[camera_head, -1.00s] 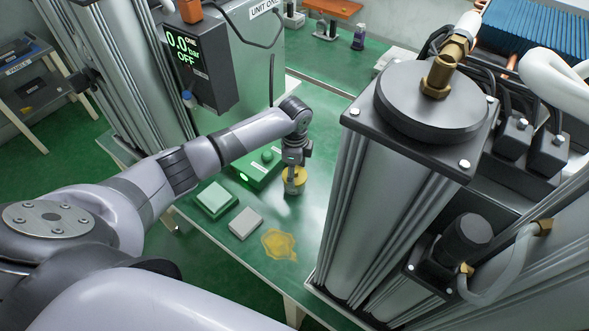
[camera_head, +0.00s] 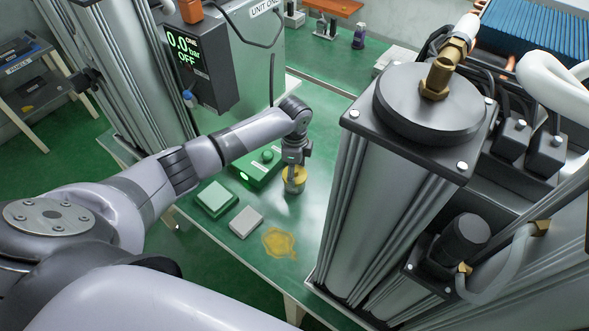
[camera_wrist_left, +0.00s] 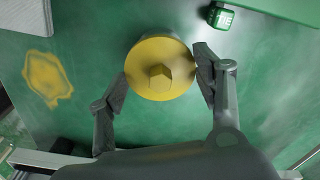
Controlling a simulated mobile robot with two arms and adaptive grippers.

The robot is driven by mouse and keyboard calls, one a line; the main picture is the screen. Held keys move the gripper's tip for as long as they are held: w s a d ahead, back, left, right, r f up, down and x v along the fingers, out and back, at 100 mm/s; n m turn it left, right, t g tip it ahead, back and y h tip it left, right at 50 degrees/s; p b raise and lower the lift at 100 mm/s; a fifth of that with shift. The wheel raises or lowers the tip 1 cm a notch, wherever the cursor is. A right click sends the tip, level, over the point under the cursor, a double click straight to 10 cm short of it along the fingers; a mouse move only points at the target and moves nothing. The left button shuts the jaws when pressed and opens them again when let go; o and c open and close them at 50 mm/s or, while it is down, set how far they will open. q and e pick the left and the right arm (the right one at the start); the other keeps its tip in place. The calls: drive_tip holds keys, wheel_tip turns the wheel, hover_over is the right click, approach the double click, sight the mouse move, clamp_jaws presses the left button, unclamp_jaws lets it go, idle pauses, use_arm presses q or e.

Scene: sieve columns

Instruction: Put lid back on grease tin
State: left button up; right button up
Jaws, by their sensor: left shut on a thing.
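My left gripper (camera_wrist_left: 160,82) points down over the green table, its two fingers on either side of a round yellow lid (camera_wrist_left: 175,55) with a hexagonal knob. It is shut on the lid. In the head view, the lid (camera_head: 299,173) shows yellow between the fingers, with the greyish tin (camera_head: 292,189) directly under it. In the wrist view, a dull curved side of the tin (camera_wrist_left: 150,39) shows just past the lid's rim. I cannot tell whether the lid is fully seated or slightly above the tin. My right gripper is not in view.
A yellow grease smear (camera_head: 279,243) lies on the green table (camera_head: 318,190) near its front edge. A white box (camera_head: 246,221), a pale green box (camera_head: 217,199) and a green box with a knob (camera_head: 257,172) stand to the left. A large metal column (camera_head: 375,190) rises close on the right.

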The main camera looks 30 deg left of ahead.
use_arm(q)
drive_tip(key=o, duration=0.9)
drive_tip(key=shift+o, duration=0.3)
drive_tip(key=o, duration=0.3)
drive_tip(key=shift+o, duration=0.2)
drive_tip(key=shift+r, duration=0.1)
drive_tip(key=shift+r+p, duration=3.45)
drive_tip(key=shift+p, duration=0.2)
